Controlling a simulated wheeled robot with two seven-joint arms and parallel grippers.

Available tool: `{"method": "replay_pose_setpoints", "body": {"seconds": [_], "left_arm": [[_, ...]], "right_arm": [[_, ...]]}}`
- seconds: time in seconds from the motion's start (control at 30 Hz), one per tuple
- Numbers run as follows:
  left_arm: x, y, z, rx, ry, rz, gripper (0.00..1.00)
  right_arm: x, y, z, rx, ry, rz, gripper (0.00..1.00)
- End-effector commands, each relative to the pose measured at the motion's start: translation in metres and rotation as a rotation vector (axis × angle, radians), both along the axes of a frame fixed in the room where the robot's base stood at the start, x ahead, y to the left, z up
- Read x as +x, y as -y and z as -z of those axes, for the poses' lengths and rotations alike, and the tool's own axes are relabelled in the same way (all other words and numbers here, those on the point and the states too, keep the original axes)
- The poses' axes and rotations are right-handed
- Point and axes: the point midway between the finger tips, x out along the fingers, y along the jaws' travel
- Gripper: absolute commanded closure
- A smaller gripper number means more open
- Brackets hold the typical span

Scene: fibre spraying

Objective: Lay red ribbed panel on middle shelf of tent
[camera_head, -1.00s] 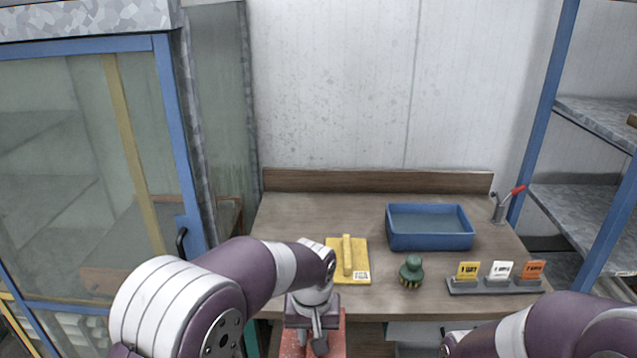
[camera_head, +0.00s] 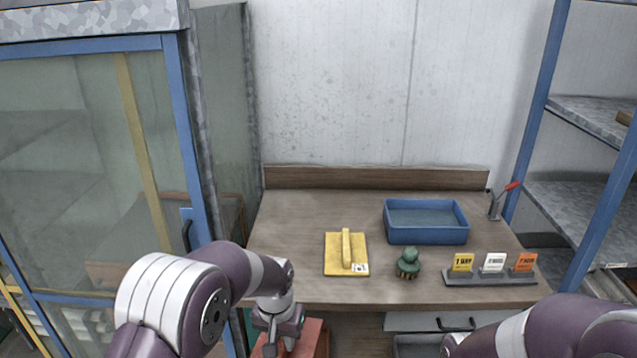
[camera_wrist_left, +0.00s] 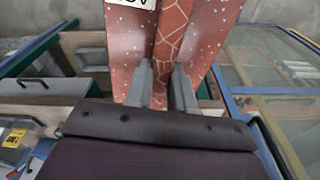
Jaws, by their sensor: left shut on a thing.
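The red ribbed panel (camera_head: 312,336) shows in part at the bottom of the head view, in front of the bench. It fills the top middle of the left wrist view (camera_wrist_left: 207,45), brick red with pale speckles, a raised rib and part of a white label. My left gripper (camera_head: 275,342) is shut on the panel; in the left wrist view its two fingers (camera_wrist_left: 164,75) pinch the rib. The tent (camera_head: 90,180), blue-framed with cloudy clear walls, stands at the left. Its shelves show only faintly through the closed-looking front. My right gripper is out of view.
The wooden bench (camera_head: 300,205) holds a yellow float (camera_head: 345,254), a green brush (camera_head: 408,263), a blue tray (camera_head: 426,222) and a card rack (camera_head: 490,279). An open shelf rack (camera_head: 570,195) stands at the right. My right arm fills the lower right corner.

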Motion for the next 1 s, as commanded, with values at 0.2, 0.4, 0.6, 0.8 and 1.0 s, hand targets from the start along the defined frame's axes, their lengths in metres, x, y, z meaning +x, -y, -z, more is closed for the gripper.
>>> {"method": "replay_pose_setpoints", "body": {"seconds": [0.2,0.4,0.6,0.8,1.0], "left_arm": [[0.000,-0.061,0.028,0.000,0.001,-0.096,1.00],[-0.007,-0.106,0.045,0.000,0.003,-0.204,1.00],[-0.034,-0.115,0.080,0.000,-0.003,-0.227,1.00],[-0.044,-0.114,0.092,0.000,0.004,-0.225,1.00],[-0.044,-0.113,0.091,-0.001,0.004,-0.222,1.00]], "right_arm": [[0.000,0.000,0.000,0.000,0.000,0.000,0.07],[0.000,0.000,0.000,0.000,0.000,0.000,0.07],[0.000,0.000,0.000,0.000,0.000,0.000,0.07],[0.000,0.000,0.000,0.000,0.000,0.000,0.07],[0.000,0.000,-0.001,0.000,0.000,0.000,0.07]]}}
